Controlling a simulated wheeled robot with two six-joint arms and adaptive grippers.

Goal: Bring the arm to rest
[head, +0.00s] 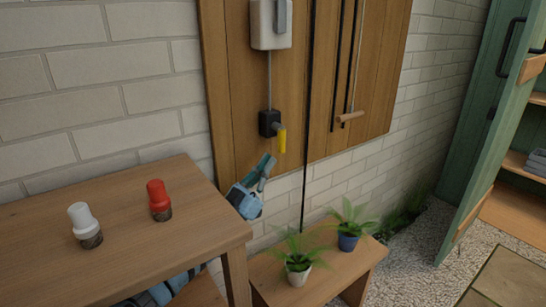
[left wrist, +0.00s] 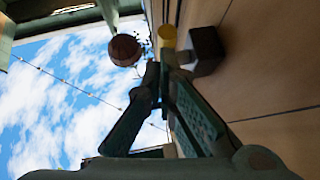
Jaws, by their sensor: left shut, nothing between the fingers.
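My left gripper (head: 266,164) is shut and empty, raised in front of the wooden wall panel (head: 232,95). In the head view it appears just below and left of a yellow handle (head: 282,139) on a black box (head: 269,122). In the left wrist view my gripper's dark fingers (left wrist: 165,85) point up the picture, with the yellow part (left wrist: 167,36) and the black box (left wrist: 207,50) beyond their tips. My right gripper is not in view.
A wooden table (head: 115,225) at left bears a white-topped shaker (head: 83,222) and a red-topped one (head: 158,197). A green cabinet door (head: 490,125) stands open at right.

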